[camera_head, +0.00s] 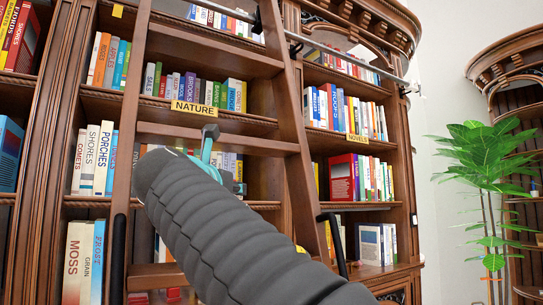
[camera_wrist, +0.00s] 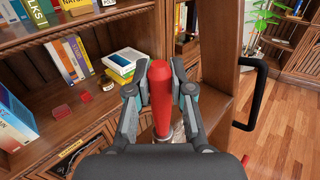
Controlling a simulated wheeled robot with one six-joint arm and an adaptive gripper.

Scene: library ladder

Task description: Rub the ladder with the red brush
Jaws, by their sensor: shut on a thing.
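The wooden ladder (camera_head: 292,130) leans in front of the bookcase in the head view, with two long rails and several flat steps. In the wrist view a wooden upright that looks like its right rail (camera_wrist: 229,45) stands to the right of my gripper. My gripper (camera_wrist: 160,92) is shut on the red brush (camera_wrist: 161,75), one finger on each side of its handle. A metal collar shows below the handle; the bristles are mostly hidden by my wrist. In the head view my gripper (camera_head: 210,148) is in front of the ladder's steps, partly behind my arm, and the brush is hidden.
Bookshelves with many books (camera_head: 98,155) stand behind the ladder, labelled "NATURE" (camera_head: 194,108) and "NOVELS" (camera_head: 357,139). A metal rail (camera_head: 330,48) runs across the top. A black handle (camera_wrist: 252,100) juts out right of my gripper. A green plant (camera_head: 487,155) stands right; wooden floor (camera_wrist: 285,130) is open there.

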